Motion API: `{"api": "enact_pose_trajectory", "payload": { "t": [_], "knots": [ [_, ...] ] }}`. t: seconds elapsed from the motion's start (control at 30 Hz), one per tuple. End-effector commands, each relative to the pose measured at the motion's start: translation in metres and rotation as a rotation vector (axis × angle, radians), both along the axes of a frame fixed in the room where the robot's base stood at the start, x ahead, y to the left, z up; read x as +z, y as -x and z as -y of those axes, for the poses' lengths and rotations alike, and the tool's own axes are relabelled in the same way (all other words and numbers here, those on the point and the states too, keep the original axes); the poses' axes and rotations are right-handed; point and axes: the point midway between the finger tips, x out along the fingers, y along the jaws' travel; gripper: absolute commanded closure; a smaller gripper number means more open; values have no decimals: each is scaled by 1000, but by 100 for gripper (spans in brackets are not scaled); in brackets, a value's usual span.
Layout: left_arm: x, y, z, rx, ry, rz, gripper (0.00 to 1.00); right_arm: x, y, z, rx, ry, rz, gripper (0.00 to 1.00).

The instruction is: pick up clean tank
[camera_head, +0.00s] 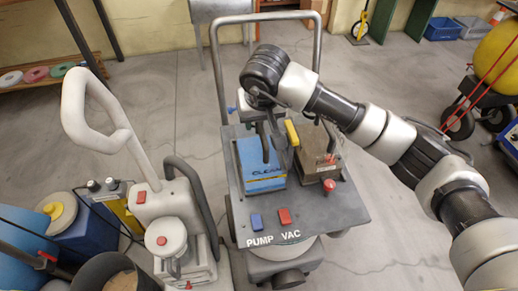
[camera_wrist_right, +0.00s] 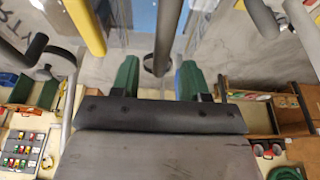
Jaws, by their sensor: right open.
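The clean tank (camera_head: 262,165) is a blue box marked CLEAN, standing on the left half of the grey cart top. My right gripper (camera_head: 274,150) reaches in from the right and hangs over the tank, with its dark fingers pointing down and covering part of it. The gripper is open; I cannot tell whether it touches the tank. In the right wrist view blue surfaces of the tank (camera_wrist_right: 136,12) show at the top, with a grey bar (camera_wrist_right: 168,35) running between the green finger parts. My left gripper is out of view.
A brown tank (camera_head: 320,150) with a red knob stands right beside the blue one. A yellow bar (camera_head: 292,132) rises between them. The cart's tall metal handle (camera_head: 216,70) frames the back. A grey upright machine (camera_head: 165,195) stands close at left. Open floor (camera_head: 165,85) lies behind.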

Motion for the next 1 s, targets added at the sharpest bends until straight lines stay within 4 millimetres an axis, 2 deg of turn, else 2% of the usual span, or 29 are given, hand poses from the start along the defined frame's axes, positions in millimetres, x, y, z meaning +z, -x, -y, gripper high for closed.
{"api": "enact_pose_trajectory", "payload": {
  "t": [0.17,0.4,0.7,1.0],
  "knots": [
    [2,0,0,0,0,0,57,-18,-6,-1,-1,0,-1,55],
    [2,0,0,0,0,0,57,-19,-6,-1,-1,0,1,55],
    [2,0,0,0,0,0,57,-19,-6,-1,-1,0,1,100],
    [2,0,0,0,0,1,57,-19,-6,-1,-1,0,1,100]
  ]
}}
